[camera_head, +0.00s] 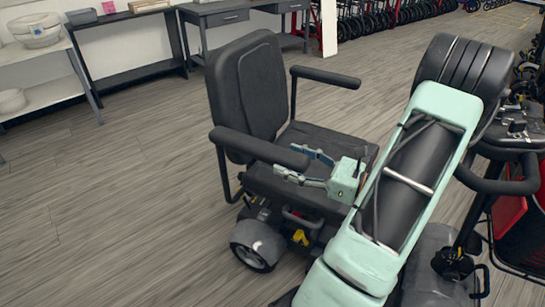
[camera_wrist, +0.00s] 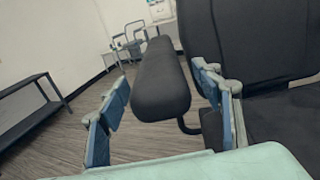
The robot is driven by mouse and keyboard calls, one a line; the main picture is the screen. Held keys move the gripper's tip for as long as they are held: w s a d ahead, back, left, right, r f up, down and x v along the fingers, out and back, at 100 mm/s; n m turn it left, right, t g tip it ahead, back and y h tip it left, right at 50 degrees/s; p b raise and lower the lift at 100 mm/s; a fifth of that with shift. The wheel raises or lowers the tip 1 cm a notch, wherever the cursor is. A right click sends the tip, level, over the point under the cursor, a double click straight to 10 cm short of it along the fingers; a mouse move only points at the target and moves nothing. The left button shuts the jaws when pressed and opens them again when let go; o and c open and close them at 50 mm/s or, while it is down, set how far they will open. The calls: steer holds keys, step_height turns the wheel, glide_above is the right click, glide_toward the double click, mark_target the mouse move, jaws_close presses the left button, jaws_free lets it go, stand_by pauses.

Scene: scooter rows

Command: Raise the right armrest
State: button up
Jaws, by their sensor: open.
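The black mobility scooter seat has two padded armrests, both lying level. The right armrest (camera_head: 262,149) is the near one in the head view, running from the backrest toward my gripper (camera_head: 290,160). In the wrist view, its rounded front end (camera_wrist: 161,88) is in the middle, between the two blue-grey fingers of my gripper (camera_wrist: 163,88). The fingers are open, one on each side of the pad. A small gap shows on the left side; I cannot tell whether the right finger touches it. The far armrest (camera_head: 325,77) is clear of my gripper.
The seat backrest (camera_head: 250,90) stands upright beside the armrest, and the seat cushion (camera_head: 325,140) lies below. A white shelf (camera_head: 40,75) and dark tables are along the back wall. The floor at left is clear.

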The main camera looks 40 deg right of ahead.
mark_target(273, 153)
steer(key=b+x, duration=0.1)
steer(key=x, duration=0.4)
steer(key=shift+w+a, duration=0.15)
steer(key=shift+w, duration=0.1)
steer(key=shift+r, duration=0.1)
jaws_close()
